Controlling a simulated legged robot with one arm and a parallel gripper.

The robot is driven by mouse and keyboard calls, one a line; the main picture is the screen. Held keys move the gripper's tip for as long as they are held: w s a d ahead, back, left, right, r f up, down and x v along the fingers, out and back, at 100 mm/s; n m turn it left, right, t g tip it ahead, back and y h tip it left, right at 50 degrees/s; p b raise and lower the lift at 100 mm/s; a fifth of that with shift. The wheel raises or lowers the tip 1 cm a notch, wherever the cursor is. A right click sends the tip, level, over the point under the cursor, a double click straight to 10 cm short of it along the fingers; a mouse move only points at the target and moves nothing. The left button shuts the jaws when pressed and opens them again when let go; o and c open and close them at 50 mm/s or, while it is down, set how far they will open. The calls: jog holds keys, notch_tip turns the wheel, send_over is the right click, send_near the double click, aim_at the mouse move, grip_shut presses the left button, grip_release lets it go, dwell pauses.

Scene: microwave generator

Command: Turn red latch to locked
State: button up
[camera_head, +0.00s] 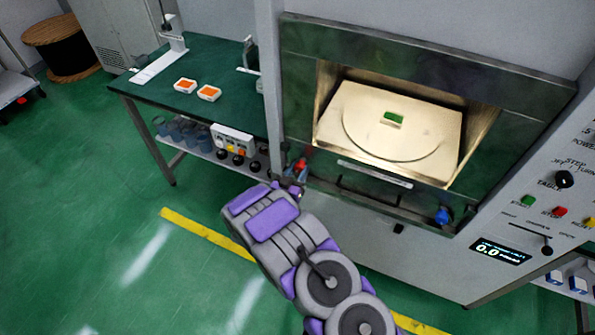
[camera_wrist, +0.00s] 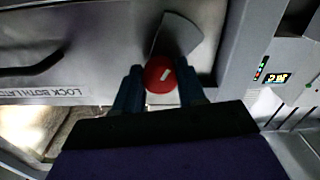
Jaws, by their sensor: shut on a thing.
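The red latch (camera_head: 301,164) sits at the lower left corner of the microwave generator's opening. In the wrist view its round red knob (camera_wrist: 160,74) with a white mark lies between my two dark fingers. My gripper (camera_wrist: 161,88) is shut on this knob. In the head view my gripper (camera_head: 292,186) reaches up to the latch and partly hides it. A pale plate shows behind the knob in the wrist view. The latch's exact angle is hard to tell.
The chamber (camera_head: 390,120) is open and lit, with a small green block (camera_head: 393,118) inside. A blue latch (camera_head: 442,215) is at the lower right. A control panel (camera_head: 550,200) stands at right. A green-topped table (camera_head: 215,70) stands at left.

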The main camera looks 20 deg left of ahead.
jog(key=shift+r, duration=0.1)
jog(key=m+p, duration=0.3)
jog(key=m, duration=0.2)
jog(key=shift+a+r+m, duration=0.1)
jog(key=shift+a+m, duration=0.05)
jog(key=shift+m, duration=0.15)
jog(key=m+p, duration=0.3)
jog(key=m, duration=0.1)
jog(key=m+p, duration=0.6)
jog(key=p, duration=0.1)
jog(key=shift+m+p, duration=1)
jog(key=shift+p, duration=0.2)
jog(key=shift+f, duration=0.2)
jog(key=shift+d+f, duration=0.15)
jog(key=shift+d, duration=0.05)
